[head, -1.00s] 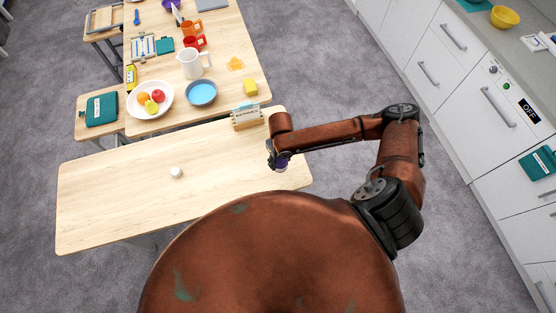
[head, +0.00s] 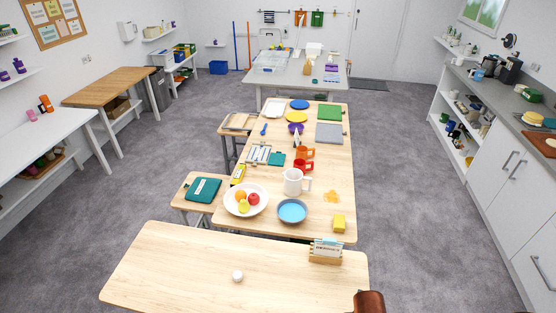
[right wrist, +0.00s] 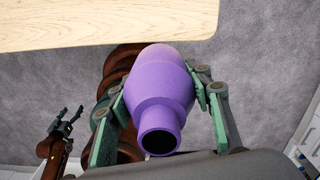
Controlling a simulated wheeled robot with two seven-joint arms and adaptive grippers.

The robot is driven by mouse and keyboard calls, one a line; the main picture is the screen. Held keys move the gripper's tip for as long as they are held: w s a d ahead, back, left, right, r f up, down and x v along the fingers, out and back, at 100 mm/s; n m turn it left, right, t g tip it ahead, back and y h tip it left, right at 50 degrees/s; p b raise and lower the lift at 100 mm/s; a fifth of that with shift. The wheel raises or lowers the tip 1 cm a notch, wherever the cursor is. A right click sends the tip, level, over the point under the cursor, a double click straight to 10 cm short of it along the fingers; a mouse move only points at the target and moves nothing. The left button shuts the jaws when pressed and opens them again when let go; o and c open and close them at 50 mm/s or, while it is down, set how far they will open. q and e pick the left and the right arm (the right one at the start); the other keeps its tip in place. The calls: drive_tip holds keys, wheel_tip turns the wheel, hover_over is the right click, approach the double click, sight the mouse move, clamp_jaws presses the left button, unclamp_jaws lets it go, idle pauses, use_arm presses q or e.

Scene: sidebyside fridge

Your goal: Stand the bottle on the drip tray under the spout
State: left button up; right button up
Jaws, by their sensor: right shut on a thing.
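My right gripper (right wrist: 163,100) is shut on a purple bottle (right wrist: 162,88), one finger on each side of its body. In the right wrist view the bottle's open mouth points toward the camera, and its far end is beside the edge of a wooden tabletop. My left gripper (right wrist: 68,118) shows small at the left of that view, its fingers apart and empty. Neither gripper shows in the head view. I cannot make out a drip tray or spout; a dark machine (head: 510,70) stands on the right counter, too small to tell its parts.
The near wooden table (head: 180,262) holds a white ball (head: 237,276) and a card holder (head: 326,252). The table behind bears a fruit bowl (head: 246,200), a blue bowl (head: 292,211) and a white pitcher (head: 294,182). Grey floor is clear between the tables and right cabinets.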

drive_tip(key=shift+w+m, duration=0.4)
drive_tip(key=shift+m, duration=0.3)
use_arm(q)
wheel_tip(320, 180, down, 11)
drive_tip(key=s+b, duration=0.1)
drive_tip(key=b, duration=0.9)
drive_tip(key=shift+r, duration=0.15)
use_arm(e)
drive_tip(key=w+a+r+m, duration=0.1)
drive_tip(key=w+m, duration=0.4)
drive_tip(key=m, duration=1.2)
drive_tip(key=w+a+r+m, duration=0.2)
drive_tip(key=w+r+m, duration=0.2)
drive_tip(key=m, duration=1.3)
drive_tip(key=shift+w+a+r+m, duration=0.25)
drive_tip(key=shift+w+r+m, duration=0.05)
drive_tip(key=shift+w, duration=0.65)
use_arm(q)
drive_tip(key=shift+c, duration=0.2)
